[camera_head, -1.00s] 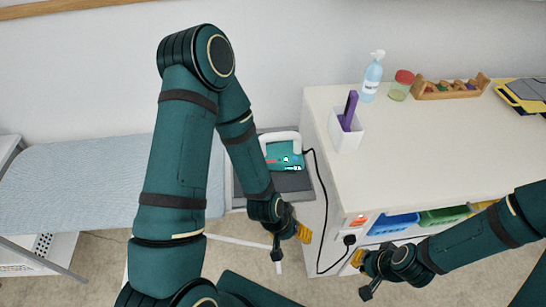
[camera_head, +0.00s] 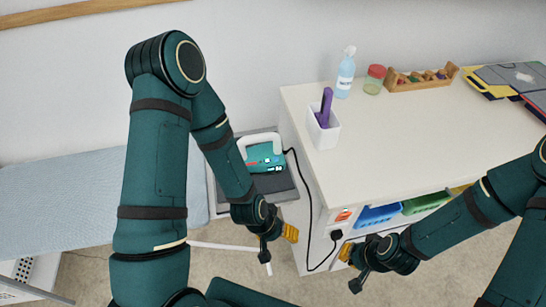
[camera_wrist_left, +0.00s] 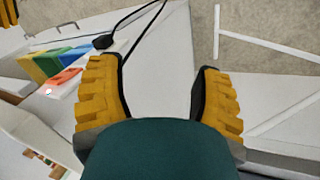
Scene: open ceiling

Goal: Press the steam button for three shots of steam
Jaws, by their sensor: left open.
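A teal and white iron-like device (camera_head: 265,158) with a white handle lies on a grey rest beside the white desk. Small lit marks show on its face, but I cannot make out which is the steam button. A black cord runs from it down to a socket. My left gripper (camera_head: 290,232) hangs below and right of the device, apart from it. In the left wrist view its two yellow fingers (camera_wrist_left: 160,95) are spread with nothing between them. My right gripper (camera_head: 346,252) is by the desk's front, near the plug; its fingers are too small to judge.
The white desk (camera_head: 420,125) carries a white holder (camera_head: 322,132) with a purple item, a spray bottle (camera_head: 345,75), a jar (camera_head: 375,80) and a wooden rack (camera_head: 422,80). A blue ironing board (camera_head: 60,210) is at the left. Coloured bins sit under the desk top.

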